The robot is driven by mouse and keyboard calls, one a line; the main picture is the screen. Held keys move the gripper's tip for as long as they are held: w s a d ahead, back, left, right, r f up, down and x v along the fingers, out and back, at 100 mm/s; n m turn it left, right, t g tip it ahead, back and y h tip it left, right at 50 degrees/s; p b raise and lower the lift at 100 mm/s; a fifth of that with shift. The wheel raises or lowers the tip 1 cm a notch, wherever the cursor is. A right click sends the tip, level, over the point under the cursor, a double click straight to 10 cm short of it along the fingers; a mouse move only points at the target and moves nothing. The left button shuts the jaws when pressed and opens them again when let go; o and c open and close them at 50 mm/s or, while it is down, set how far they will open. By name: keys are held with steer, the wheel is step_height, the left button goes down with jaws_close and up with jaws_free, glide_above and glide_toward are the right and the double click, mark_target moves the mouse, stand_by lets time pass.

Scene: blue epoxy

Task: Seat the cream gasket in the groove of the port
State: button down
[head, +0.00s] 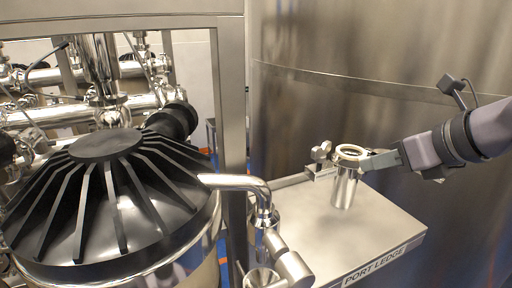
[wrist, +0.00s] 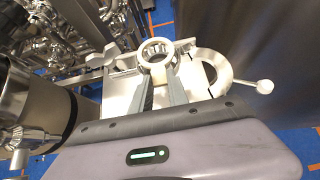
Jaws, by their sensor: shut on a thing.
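The port (head: 344,190) is an upright steel tube standing on the ledge. The cream gasket (head: 350,152) is a ring at the port's top in the head view. In the wrist view the gasket (wrist: 157,43) lies at the fingertips, with a ribbed-looking bore visible through it. My gripper (head: 366,160) reaches in from the right and is shut on the gasket's near edge; its two fingers also show in the wrist view (wrist: 158,72). The groove is hidden under the ring. I cannot tell whether the gasket touches the rim or hovers just above it.
An open metal clamp (wrist: 210,66) with a knobbed arm lies beside the port in the wrist view. The steel ledge (head: 390,225), labelled PORT LEDGE, has free room in front. A large steel tank wall (head: 400,60) stands behind. A black-finned vessel (head: 110,200) is at left.

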steer(key=shift+f+b, duration=0.75)
steer(key=shift+f, duration=0.2)
stand_by(0.5)
steer(key=shift+r+p, duration=0.45)
steer(key=shift+r, duration=0.1)
steer(key=shift+f+b, duration=0.65)
steer(key=shift+f, duration=0.25)
stand_by(0.6)
steer(key=c, duration=1.2)
jaws_free()
steer(key=p+v, duration=0.2)
steer(key=v, duration=0.3)
steer(key=shift+p, duration=0.4)
